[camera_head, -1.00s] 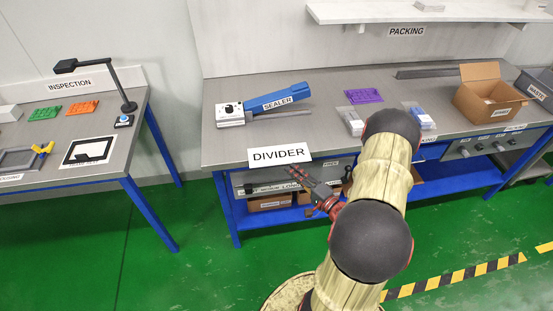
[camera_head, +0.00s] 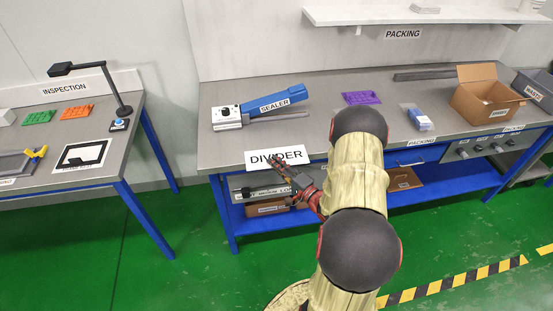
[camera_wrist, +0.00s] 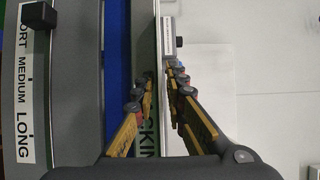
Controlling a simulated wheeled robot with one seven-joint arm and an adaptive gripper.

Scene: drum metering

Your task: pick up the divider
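A white sheet or card lettered DIVIDER (camera_head: 292,154) lies at the front edge of the packing bench, left of centre, in the head view. I cannot tell whether the lettering is a label or the divider's own face. My gripper (camera_head: 277,166) is at its lower edge, in front of the bench. In the wrist view, my gripper (camera_wrist: 161,75) has its two fingers apart with a narrow gap, nothing clearly held between them. A broad white surface (camera_wrist: 205,95) lies right beside the fingertips, and I cannot tell whether they touch it.
A blue sealer (camera_head: 270,106) stands behind the lettered card. A gauge marked MEDIUM and LONG (camera_wrist: 22,95) is left of the fingers in the wrist view. An open carton (camera_head: 484,95) and a purple tray (camera_head: 362,98) are on the packing bench (camera_head: 225,148).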

